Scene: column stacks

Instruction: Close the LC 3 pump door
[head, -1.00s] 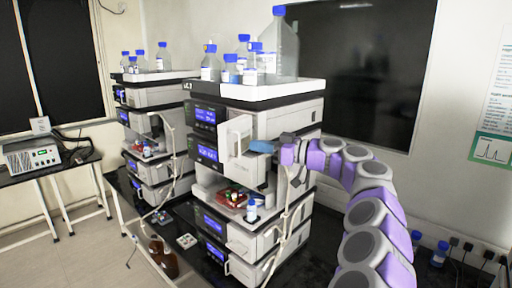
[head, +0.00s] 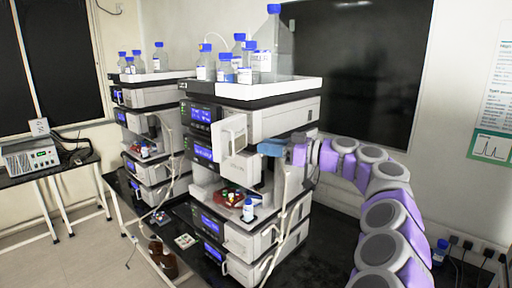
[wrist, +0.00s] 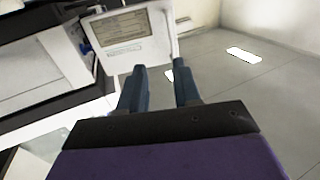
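The white pump door (head: 233,134) stands swung open on the upper part of the nearer instrument stack, beside blue-lit displays. Its labelled inner face (wrist: 134,36) fills the top middle of the wrist view. My gripper (head: 265,147) has blue fingers and is just right of the door in the head view. In the wrist view the two fingers (wrist: 159,68) are apart with nothing between them, and their tips point at the lower edge of the door. I cannot tell whether they touch it. The stack's tray label is too small to read surely.
Blue-capped bottles (head: 238,60) stand in the white tray (head: 262,91) on top of the stack. A small vial (head: 248,210) and a red rack (head: 229,197) sit in the bay below. A second stack (head: 150,125) stands to the left. Open floor shows at the lower left.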

